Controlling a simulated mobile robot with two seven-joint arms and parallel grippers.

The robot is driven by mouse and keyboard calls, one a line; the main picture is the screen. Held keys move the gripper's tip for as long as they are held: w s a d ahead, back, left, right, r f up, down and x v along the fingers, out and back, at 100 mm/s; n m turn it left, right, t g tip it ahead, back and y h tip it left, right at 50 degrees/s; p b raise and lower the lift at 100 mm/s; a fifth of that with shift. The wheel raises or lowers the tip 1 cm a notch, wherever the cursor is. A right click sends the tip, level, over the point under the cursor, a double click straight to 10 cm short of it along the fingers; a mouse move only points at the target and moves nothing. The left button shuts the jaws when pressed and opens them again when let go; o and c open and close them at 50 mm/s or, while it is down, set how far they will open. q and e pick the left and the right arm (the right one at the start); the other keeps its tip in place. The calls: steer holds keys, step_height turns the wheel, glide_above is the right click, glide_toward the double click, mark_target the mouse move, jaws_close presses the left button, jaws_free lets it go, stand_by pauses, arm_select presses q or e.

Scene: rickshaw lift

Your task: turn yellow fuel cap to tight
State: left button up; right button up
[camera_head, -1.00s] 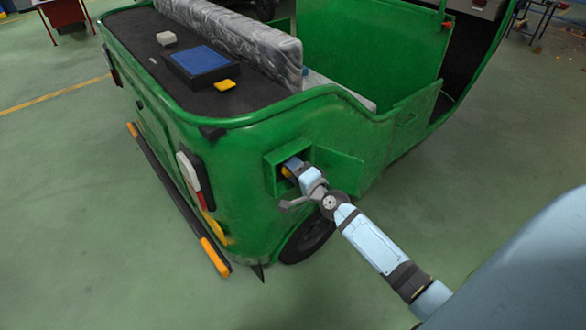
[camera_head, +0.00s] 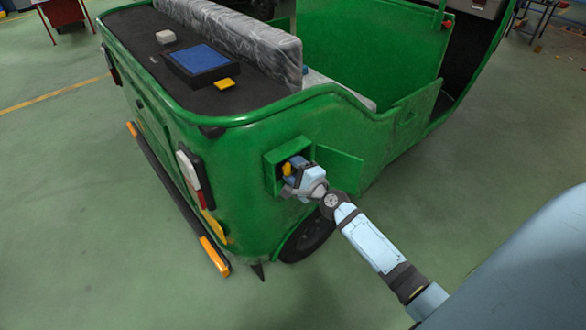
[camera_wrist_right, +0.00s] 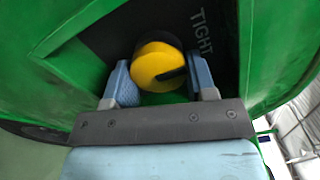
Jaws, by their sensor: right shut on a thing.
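The yellow fuel cap (camera_wrist_right: 160,66) sits in a dark recess in the green body, between the two fingers of my right gripper (camera_wrist_right: 162,82) in the right wrist view. The cap is round with a dark slot or mark running toward its right side. The word TIGHT (camera_wrist_right: 202,32) is printed on the dark plate above and to the right of the cap. In the head view my right gripper (camera_head: 290,176) reaches into the square fuel box, shut on the cap, and a bit of yellow cap (camera_head: 287,169) shows. My left gripper is not in view.
The green rickshaw (camera_head: 240,140) fills the middle. An open green flap (camera_head: 338,168) stands right of the fuel box. A wheel (camera_head: 308,238) is below. A blue-topped box (camera_head: 203,62) and a yellow block (camera_head: 224,84) lie on the rear deck. Floor at left is clear.

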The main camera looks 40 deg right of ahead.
steer(key=o, duration=0.9)
arm_select(q)
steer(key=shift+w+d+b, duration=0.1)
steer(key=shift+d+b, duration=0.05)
steer(key=shift+b, duration=0.9)
arm_select(e)
steer(key=s, duration=0.9)
steer(key=s+d, duration=0.1)
steer(key=s, duration=0.3)
steer(key=shift+s, duration=0.35)
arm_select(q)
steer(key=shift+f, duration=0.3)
